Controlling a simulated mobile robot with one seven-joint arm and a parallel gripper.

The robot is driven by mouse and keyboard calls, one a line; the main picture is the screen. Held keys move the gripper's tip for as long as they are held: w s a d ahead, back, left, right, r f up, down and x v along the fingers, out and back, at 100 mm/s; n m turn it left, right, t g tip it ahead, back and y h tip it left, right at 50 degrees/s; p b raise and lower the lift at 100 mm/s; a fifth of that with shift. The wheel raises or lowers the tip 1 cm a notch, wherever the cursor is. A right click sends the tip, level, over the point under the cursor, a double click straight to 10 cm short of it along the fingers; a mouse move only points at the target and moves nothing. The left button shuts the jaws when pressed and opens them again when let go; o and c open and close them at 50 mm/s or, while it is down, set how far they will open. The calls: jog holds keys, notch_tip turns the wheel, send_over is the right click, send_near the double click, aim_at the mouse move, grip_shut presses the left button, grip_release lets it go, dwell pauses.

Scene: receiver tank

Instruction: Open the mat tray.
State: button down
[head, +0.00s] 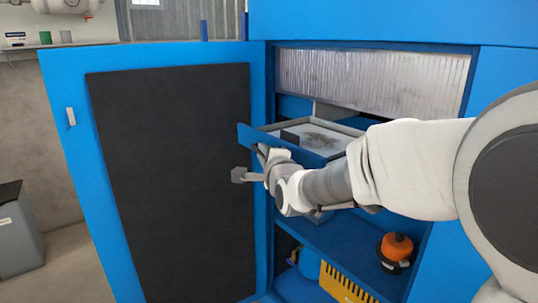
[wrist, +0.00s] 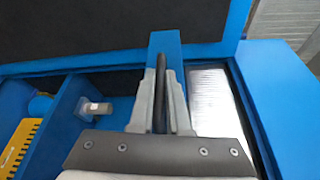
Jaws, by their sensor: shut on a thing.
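The mat tray (head: 246,133) is a shallow tray with a blue front, sticking out of the open blue cabinet in the head view. A pale grey mat with dark smudges (head: 318,137) lies inside it. My gripper (head: 262,152) is at the tray's front, and my arm hides part of the tray and its handle. In the wrist view my gripper (wrist: 161,78) is shut on a dark upright bar, the tray handle (wrist: 160,100), with the tray's blue front (wrist: 165,43) beyond it. How far the tray is out cannot be judged exactly.
The cabinet door (head: 58,100) with its black panel (head: 170,180) stands open at left. A pleated filter (head: 375,80) sits above the tray. On the lower shelf is an orange-topped item (head: 397,246), with a yellow slatted part (head: 345,284) below. A grey bin (head: 18,235) stands far left.

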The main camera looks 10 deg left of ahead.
dwell(0.3)
jog(key=c, duration=0.9)
grip_release()
jog(key=shift+p+v, duration=0.65)
jog(key=shift+v, duration=8.05)
jog(key=shift+d, duration=0.1)
